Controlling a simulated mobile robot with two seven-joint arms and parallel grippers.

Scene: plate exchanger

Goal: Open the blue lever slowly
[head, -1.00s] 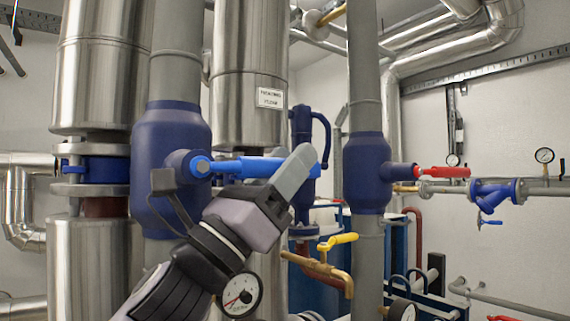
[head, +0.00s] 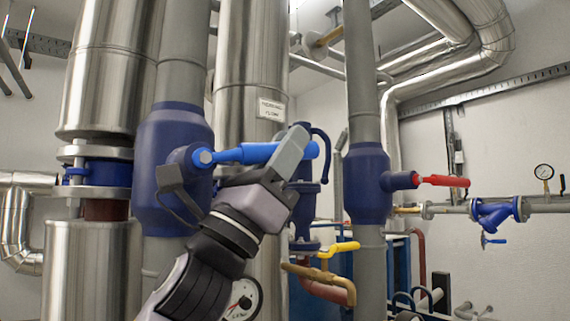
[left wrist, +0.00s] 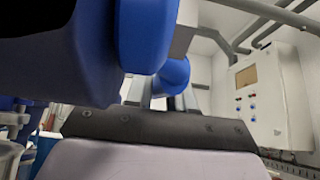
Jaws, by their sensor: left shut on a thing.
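The blue lever (head: 240,154) sticks out to the right from the hub of a dark blue valve body (head: 172,160) on a thick grey vertical pipe, close to level. My left gripper (head: 290,150) is shut on the blue lever near its outer end; its light grey finger crosses in front of the handle, and the lever's tip shows to the right. In the left wrist view the blue lever (left wrist: 172,75) runs very close to the camera, above the gripper's dark mount. The second fingertip is hidden. My right gripper is not in view.
A red lever (head: 445,181) sits on a second blue valve (head: 368,183) to the right. A yellow handle (head: 338,248) and brass pipe are below. A round gauge (head: 241,298) is behind my left arm. A white control box (left wrist: 268,97) shows in the left wrist view.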

